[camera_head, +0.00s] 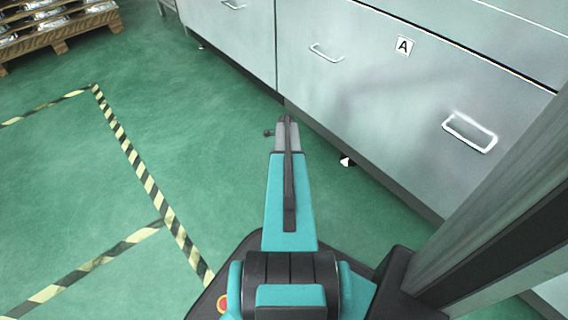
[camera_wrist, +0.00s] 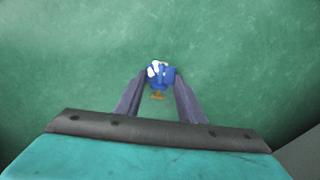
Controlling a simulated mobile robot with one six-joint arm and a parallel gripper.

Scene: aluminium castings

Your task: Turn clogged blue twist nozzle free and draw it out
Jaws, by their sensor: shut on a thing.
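The blue twist nozzle (camera_wrist: 167,77) is between the two fingertips of my gripper (camera_wrist: 160,80) in the wrist view. It has a white patch on its upper left and a small orange-brown part at its lower end. My gripper is shut on it. Only green floor shows around and behind the nozzle, and no socket or fitting is seen at it. In the head view my arm covers the middle of the picture, and I cannot make out the nozzle there.
A grey drawer cabinet (camera_head: 364,92) with handles and an "A" label (camera_head: 404,46) stands to the right of my arm. Yellow-black floor tape (camera_head: 130,150) runs on the left. A wooden pallet (camera_head: 62,33) with wrapped goods is at the far left. The green floor between is clear.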

